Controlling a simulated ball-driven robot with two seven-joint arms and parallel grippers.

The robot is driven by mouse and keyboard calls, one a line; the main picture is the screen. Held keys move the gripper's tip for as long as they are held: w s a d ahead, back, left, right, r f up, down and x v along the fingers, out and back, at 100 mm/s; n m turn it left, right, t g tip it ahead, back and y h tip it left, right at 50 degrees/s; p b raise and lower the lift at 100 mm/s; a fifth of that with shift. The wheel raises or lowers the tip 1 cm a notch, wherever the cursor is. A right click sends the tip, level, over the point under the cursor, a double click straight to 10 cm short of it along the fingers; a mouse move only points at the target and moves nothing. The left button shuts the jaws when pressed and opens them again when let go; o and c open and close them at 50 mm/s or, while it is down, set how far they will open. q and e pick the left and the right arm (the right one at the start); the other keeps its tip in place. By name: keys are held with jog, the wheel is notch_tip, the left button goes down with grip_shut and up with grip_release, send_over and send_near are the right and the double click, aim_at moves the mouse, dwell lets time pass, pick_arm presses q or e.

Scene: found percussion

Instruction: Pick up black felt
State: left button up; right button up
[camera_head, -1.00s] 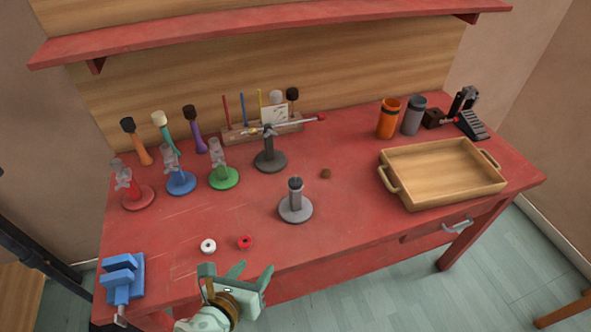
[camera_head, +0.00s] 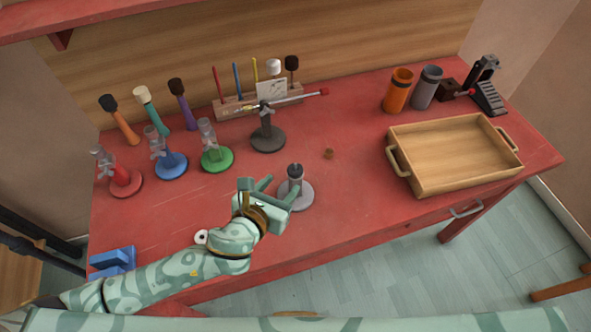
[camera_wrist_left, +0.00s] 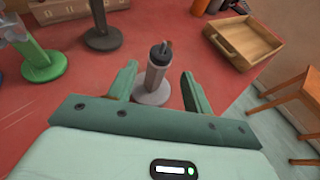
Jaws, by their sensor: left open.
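The black felt (camera_head: 295,169) is a small dark ring at the top of the grey stand (camera_head: 303,197). In the left wrist view the black felt (camera_wrist_left: 159,50) sits around the upper post, above the grey sleeve of the stand (camera_wrist_left: 153,90). My left gripper (camera_head: 279,187) is open and empty, just left of and in front of the stand. In the left wrist view its two fingers show on either side of the stand, with the felt beyond their tips. My right gripper is not in view.
Dark (camera_head: 267,139), green (camera_head: 217,159), blue (camera_head: 171,167) and red (camera_head: 126,184) stands are behind and left.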

aim_at(292, 172)
pick_arm(q)
jog(key=b+x, duration=0.1)
jog(key=x, duration=0.5)
jog(key=shift+w+f+b, duration=0.1)
jog(key=shift+w+b, duration=0.15)
jog(key=shift+b, duration=0.05)
jog(key=shift+s, duration=0.1)
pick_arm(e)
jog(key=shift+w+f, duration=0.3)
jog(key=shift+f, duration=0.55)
pick_arm(q)
jog(key=c, duration=0.8)
